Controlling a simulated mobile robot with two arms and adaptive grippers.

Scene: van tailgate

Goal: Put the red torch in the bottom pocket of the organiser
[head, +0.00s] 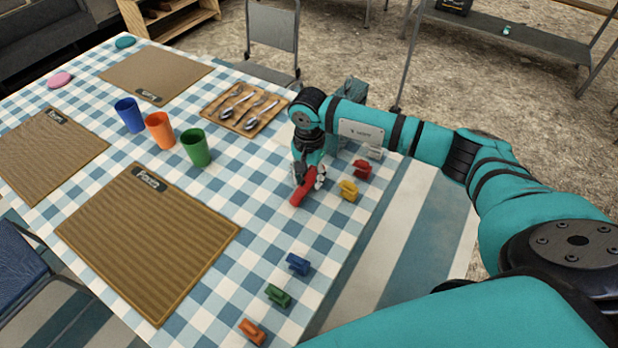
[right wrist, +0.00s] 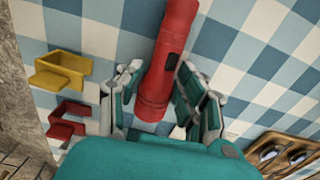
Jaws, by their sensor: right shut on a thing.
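The red torch (head: 302,191) is between the fingers of my right gripper (head: 309,178), over the right part of the checked table. In the right wrist view the torch (right wrist: 168,50) is a long red cylinder with a small dark switch on its side. The right gripper (right wrist: 164,88) has a finger on each side of its lower part and is shut on it. I cannot tell whether the torch touches the cloth. No organiser shows in either view. My left gripper is not in view.
Yellow (head: 349,190), red (head: 362,168), blue (head: 298,264), green (head: 278,295) and orange (head: 252,331) small holders line the right edge of the checked table (head: 225,262). A cutlery tray (head: 208,112), cups (head: 196,147) and placemats (head: 150,245) stand to the left.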

